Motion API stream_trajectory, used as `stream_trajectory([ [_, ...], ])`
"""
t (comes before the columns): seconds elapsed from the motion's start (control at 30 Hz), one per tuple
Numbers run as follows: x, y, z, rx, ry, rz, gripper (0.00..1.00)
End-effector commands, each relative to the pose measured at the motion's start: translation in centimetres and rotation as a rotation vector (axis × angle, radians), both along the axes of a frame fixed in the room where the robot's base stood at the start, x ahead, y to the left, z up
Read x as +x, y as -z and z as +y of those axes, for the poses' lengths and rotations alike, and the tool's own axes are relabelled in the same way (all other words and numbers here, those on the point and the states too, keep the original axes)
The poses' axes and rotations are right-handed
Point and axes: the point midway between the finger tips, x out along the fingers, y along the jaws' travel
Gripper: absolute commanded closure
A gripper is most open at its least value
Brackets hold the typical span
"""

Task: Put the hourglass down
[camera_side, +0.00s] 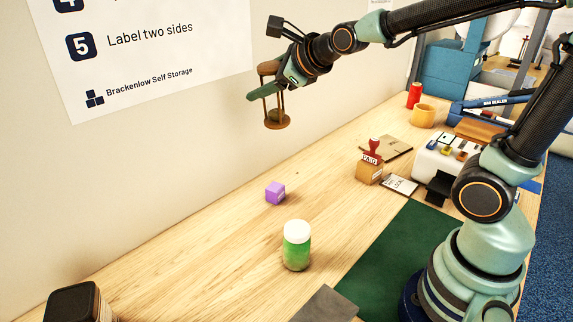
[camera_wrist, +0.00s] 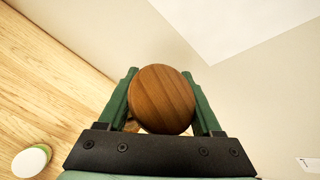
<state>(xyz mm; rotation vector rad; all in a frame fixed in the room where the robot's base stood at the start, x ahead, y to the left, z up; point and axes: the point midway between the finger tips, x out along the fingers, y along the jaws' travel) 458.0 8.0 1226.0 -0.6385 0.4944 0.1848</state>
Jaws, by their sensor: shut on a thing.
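The hourglass (camera_side: 277,118) has round brown wooden ends and hangs in the air, roughly upright, well above the table near the wall. My gripper (camera_side: 266,91) is shut on it around its middle. In the wrist view, the hourglass's round wooden end (camera_wrist: 162,99) sits between the two green fingers of my gripper (camera_wrist: 163,95) and hides most of what is below it. The glass part is mostly hidden by the fingers in the side view.
A white-lidded green jar (camera_side: 296,246) stands nearer the front. A red-handled stamp (camera_side: 371,152) sits on a block to the right. A dark-topped container (camera_side: 75,303) is at front left.

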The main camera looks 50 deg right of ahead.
Motion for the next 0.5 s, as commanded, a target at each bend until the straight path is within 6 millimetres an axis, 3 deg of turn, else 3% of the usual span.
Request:
stream_trajectory([
  [0.27, -0.2, 0.0, -1.1, 0.001, 0.025, 0.002, 1.00],
  [0.37, 0.0, 1.3, -2.0, 0.005, 0.046, 0.007, 1.00],
  [0.5, 0.4, 4.9, -4.9, 0.017, 0.116, 0.014, 1.00],
])
